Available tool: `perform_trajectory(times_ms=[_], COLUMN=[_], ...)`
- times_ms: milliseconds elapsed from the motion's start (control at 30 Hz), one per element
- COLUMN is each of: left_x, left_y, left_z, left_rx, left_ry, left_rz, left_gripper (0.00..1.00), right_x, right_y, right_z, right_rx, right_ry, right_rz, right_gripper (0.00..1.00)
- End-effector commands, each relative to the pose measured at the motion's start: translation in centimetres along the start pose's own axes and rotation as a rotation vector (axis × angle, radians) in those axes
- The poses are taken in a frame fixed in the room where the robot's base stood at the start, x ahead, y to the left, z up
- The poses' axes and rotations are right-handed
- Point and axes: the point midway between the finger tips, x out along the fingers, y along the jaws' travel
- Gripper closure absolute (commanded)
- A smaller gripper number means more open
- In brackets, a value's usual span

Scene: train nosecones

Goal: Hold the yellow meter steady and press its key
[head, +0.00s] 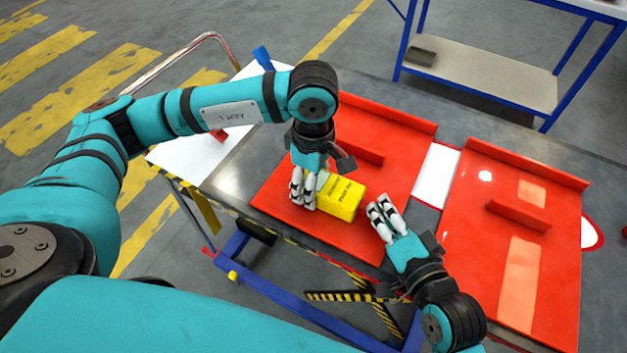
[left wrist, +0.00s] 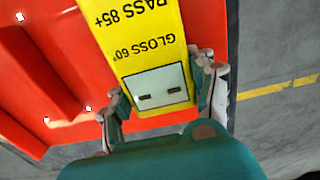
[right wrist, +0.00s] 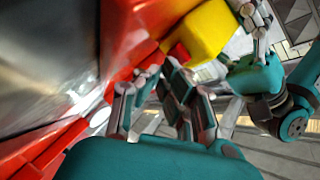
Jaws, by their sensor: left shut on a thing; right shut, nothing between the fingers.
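The yellow meter (head: 341,197) lies on the red tray (head: 398,152). My left gripper (head: 305,190) is shut on its left end. In the left wrist view, the fingers flank the meter (left wrist: 142,50), beside its pale display with two dark dashes. Its printed text reads "GLOSS 60°" and "PASS 85+". My right gripper (head: 380,207) is shut and empty, just right of the meter, with a small gap. The right wrist view shows the meter (right wrist: 205,30) beyond the right fingertips. A small red patch (right wrist: 178,52) shows at its edge; I cannot tell if it is the key.
A second red tray (head: 510,262) lies to the right, with a white strip (head: 436,174) between the trays. Raised red ledges stand on both trays. A white sheet (head: 190,158) lies at the table's left. A blue-framed shelf (head: 480,78) stands behind.

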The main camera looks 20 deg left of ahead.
Motion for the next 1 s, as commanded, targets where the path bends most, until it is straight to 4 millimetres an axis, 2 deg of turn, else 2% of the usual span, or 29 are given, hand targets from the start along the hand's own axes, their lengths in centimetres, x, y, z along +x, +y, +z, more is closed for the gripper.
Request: perform_trajectory(times_ms=[667, 1000], left_x=[0.34, 0.33], left_y=[-0.25, -0.24], left_z=[0.02, 0.02], left_rx=[0.003, 0.003], left_ry=[0.002, 0.001], left_rz=[-0.009, -0.009], left_gripper=[0.92, 0.92], right_x=[0.29, -0.5], right_y=[-0.14, 0.53], right_z=[0.23, -0.3], right_rx=[0.0, -0.001], right_ry=[0.0, 0.0], right_rz=[0.0, 0.002], right_gripper=[1.0, 1.0])
